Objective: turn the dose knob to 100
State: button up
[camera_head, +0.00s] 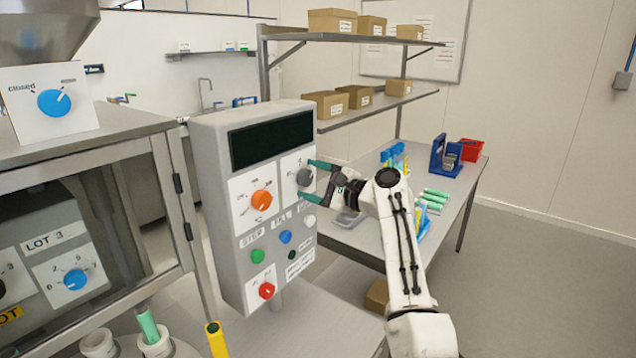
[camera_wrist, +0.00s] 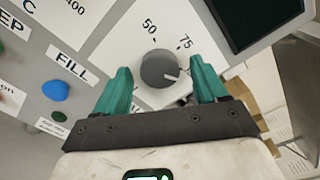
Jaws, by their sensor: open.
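The grey dose knob (camera_head: 304,177) sits on a white plate at the upper right of the control panel. In the wrist view the knob (camera_wrist: 158,70) lies between my fingers, with 50 and 75 printed above it. Its white pointer mark faces the lower right; 100 is not readable beside it. My gripper (camera_head: 308,179) is open, its two green fingers on either side of the knob. In the wrist view my gripper (camera_wrist: 160,66) shows gaps between both fingers and the knob.
The panel (camera_head: 213,165) also carries an orange knob (camera_head: 262,200), a green button (camera_head: 257,256), a blue button (camera_head: 285,237) and a red knob (camera_head: 266,290). A dark display (camera_head: 270,140) is just above. A glass-doored cabinet stands left; a bench (camera_head: 350,238) stands behind my arm.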

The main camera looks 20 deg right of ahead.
jog(key=b+v, duration=0.2)
jog(key=v, duration=0.8)
jog(key=shift+s+d+b, duration=0.2)
jog(key=shift+s+b, duration=0.15)
jog(key=s+f+n+g+h, duration=0.2)
jog(key=s+f, duration=0.4)
jog(key=f, duration=0.4)
jog(key=s+f+n+g+h+b, duration=0.1)
jog(key=s+f+n+g, duration=0.15)
jog(key=s+f, duration=0.5)
jog(key=s+f+n+g+h, duration=0.25)
jog(key=s+f, duration=0.25)
jog(key=f, duration=0.7)
jog(key=s+f+n+g+h+b, duration=0.1)
jog(key=s+f+n+g+h, duration=0.1)
jog(key=s, duration=1.4)
jog(key=s+d+f+n+g+h, duration=0.1)
jog(key=s+f+n+g+h, duration=0.2)
jog(key=s, duration=1.4)
notch_tip(320, 180, down, 6)
jog(key=n+g, duration=0.1)
jog(key=n, duration=0.3)
jog(key=shift+g+b, duration=0.3)
jog(key=shift+b, duration=0.05)
jog(key=shift+f, duration=0.15)
